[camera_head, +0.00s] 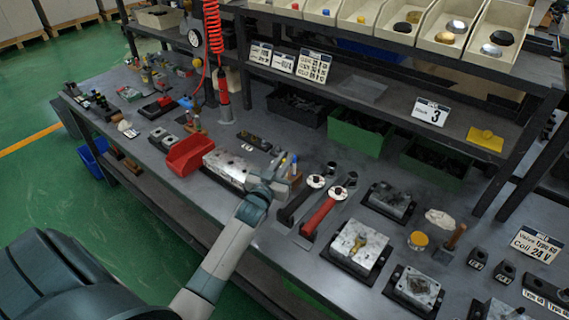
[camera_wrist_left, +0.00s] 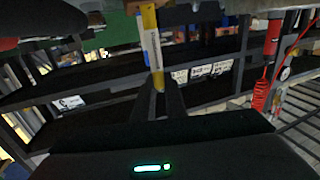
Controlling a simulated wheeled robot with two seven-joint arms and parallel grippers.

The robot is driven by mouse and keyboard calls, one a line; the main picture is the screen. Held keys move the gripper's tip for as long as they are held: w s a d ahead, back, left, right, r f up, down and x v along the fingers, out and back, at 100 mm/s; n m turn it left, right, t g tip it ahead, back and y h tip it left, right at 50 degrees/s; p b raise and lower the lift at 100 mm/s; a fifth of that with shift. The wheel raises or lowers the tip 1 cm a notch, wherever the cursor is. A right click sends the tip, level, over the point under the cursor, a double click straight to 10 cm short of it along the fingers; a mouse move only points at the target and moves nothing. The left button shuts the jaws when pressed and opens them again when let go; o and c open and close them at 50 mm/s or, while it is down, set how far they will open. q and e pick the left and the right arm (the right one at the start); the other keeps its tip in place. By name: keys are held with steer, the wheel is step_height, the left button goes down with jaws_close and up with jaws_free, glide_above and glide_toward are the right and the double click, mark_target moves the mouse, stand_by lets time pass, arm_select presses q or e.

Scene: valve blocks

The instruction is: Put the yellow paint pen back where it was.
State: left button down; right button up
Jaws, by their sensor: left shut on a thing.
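The yellow paint pen (camera_wrist_left: 151,42) has a pale label band and shows between the fingertips in the left wrist view. My left gripper (camera_wrist_left: 160,100) is shut on it near its lower end in that picture. In the head view my left gripper (camera_head: 279,180) is over the bench, just right of the grey metal plate. Small yellow and blue pen ends show at its fingers there, beside a brown block (camera_head: 296,181) partly hidden by the gripper. I cannot tell whether the pen touches the block. My right gripper is not in view.
A red bin (camera_head: 190,154) and the metal plate (camera_head: 229,168) are to the left. Two tools, one with a red handle (camera_head: 318,217), lie to the right. Valve blocks (camera_head: 358,246) stand further right. A shelf (camera_head: 395,106) with bins is behind. Bare bench shows beyond the gripper.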

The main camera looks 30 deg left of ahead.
arm_select(q)
steer(key=shift+f, duration=0.9)
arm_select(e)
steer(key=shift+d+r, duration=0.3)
arm_select(q)
steer(key=shift+f, duration=0.2)
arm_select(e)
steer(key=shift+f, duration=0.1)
arm_select(q)
steer(key=c, duration=1.8)
jaws_free()
steer(key=shift+r, duration=0.2)
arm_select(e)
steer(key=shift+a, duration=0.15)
